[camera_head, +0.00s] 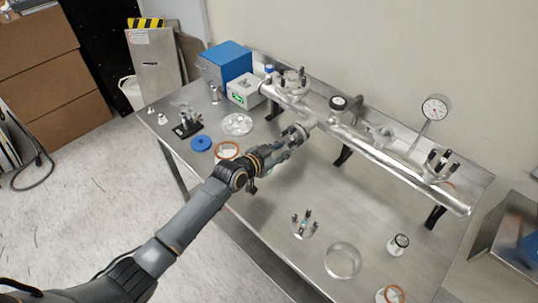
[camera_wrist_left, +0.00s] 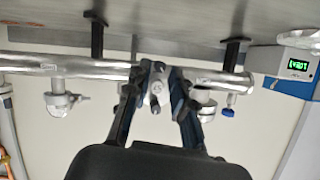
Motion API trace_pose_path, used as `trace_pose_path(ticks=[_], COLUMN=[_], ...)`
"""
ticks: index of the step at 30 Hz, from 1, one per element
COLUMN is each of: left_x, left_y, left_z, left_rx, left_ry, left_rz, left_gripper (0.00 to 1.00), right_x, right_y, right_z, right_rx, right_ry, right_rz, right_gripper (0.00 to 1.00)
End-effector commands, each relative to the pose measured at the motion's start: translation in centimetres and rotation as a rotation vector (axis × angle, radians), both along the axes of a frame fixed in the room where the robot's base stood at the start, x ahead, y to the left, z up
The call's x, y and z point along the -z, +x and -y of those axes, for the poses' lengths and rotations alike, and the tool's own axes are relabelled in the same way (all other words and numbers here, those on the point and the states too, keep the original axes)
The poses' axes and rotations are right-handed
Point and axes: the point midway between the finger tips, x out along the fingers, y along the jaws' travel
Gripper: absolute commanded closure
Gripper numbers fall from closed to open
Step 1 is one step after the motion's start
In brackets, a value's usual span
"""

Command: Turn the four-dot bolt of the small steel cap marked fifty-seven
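My left gripper (camera_head: 285,145) reaches over the table to a short side port (camera_head: 301,130) on the steel tube. In the left wrist view its two dark fingers (camera_wrist_left: 161,72) stand apart, with the pale metal fitting of the port (camera_wrist_left: 155,88) showing between them. I cannot tell whether they touch it or a bolt. No mark fifty-seven or dot pattern is legible, so I cannot pick out the named cap or bolt. A small round metal piece with several dark-topped upright bolts (camera_head: 304,225) lies on the table. My right gripper is not in view.
The long steel tube (camera_head: 385,160) runs along the table's back on black supports, with a dial gauge (camera_head: 435,107). A blue box (camera_head: 226,62) and a grey box with a green display (camera_head: 244,90) stand back left. Loose rings and discs lie in front.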

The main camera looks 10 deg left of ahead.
Motion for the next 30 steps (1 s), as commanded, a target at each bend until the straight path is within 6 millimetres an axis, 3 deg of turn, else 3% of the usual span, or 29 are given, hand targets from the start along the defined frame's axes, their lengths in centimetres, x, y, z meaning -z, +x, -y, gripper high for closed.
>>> trace_pose_path(ticks=[9, 15, 27, 30], left_x=[-2.3, -3.5, -3.9, -3.8], left_y=[-5.0, -7.3, -8.0, -8.0], left_z=[-3.3, -4.7, -5.1, -5.2], left_rx=[-0.002, -0.002, -0.001, 0.002], left_ry=[0.002, 0.002, -0.001, 0.016], left_rz=[0.0, 0.0, 0.0, 0.013], left_gripper=[0.77, 0.77, 0.77, 0.64], right_x=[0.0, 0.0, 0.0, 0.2], right_y=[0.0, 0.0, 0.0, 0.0], right_z=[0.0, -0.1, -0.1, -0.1], right_rx=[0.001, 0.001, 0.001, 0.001], right_ry=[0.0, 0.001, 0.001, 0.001], right_rz=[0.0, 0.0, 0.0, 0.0], right_gripper=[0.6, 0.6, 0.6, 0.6])
